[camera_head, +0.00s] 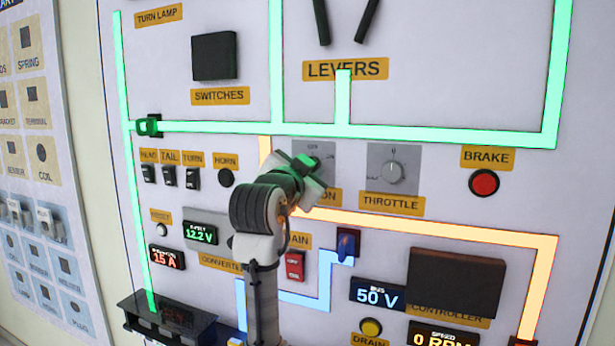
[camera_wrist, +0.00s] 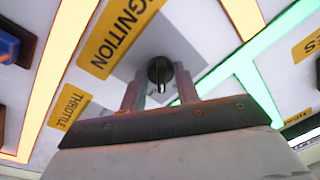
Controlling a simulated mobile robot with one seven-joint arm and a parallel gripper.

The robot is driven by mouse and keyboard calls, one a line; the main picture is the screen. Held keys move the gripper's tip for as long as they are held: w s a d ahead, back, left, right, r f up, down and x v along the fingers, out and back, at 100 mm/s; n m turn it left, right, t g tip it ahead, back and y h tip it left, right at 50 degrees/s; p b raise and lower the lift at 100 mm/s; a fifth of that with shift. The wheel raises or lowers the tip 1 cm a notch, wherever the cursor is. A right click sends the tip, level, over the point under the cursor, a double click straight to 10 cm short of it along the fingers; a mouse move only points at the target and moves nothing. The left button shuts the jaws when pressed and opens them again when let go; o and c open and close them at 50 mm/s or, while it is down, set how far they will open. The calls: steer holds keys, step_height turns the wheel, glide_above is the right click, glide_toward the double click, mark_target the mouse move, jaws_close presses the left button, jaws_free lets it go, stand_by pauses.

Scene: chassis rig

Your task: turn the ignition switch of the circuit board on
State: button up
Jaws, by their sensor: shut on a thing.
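The ignition switch is a dark round knob (camera_wrist: 159,69) on a grey plate, beside the yellow IGNITION label (camera_wrist: 118,35) in the wrist view. In the head view my arm hides most of the switch and its label; part of its grey plate (camera_head: 314,146) shows above my gripper (camera_head: 308,166). In the wrist view my gripper (camera_wrist: 160,90) has one finger on each side of the knob and is shut on it. The exact contact is partly hidden. The knob's pointer points down toward my gripper in that view.
The throttle dial (camera_head: 392,173) and red brake button (camera_head: 484,182) are to the right. The horn button (camera_head: 226,178) and several small black switches are to the left. A red main switch (camera_head: 295,266) is below, close to my arm. Levers (camera_head: 322,22) hang above.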

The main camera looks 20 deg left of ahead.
steer(key=shift+m+b, duration=0.5)
steer(key=shift+m, duration=0.7)
steer(key=shift+m+h, duration=0.3)
steer(key=o, duration=1)
steer(key=s+b, duration=0.1)
steer(key=s, duration=0.3)
steer(key=s+b, duration=0.2)
steer(key=s, duration=0.3)
steer(key=s+f+b, duration=0.1)
steer(key=s, duration=0.4)
steer(key=shift+b, duration=0.35)
steer(key=shift+w, duration=0.1)
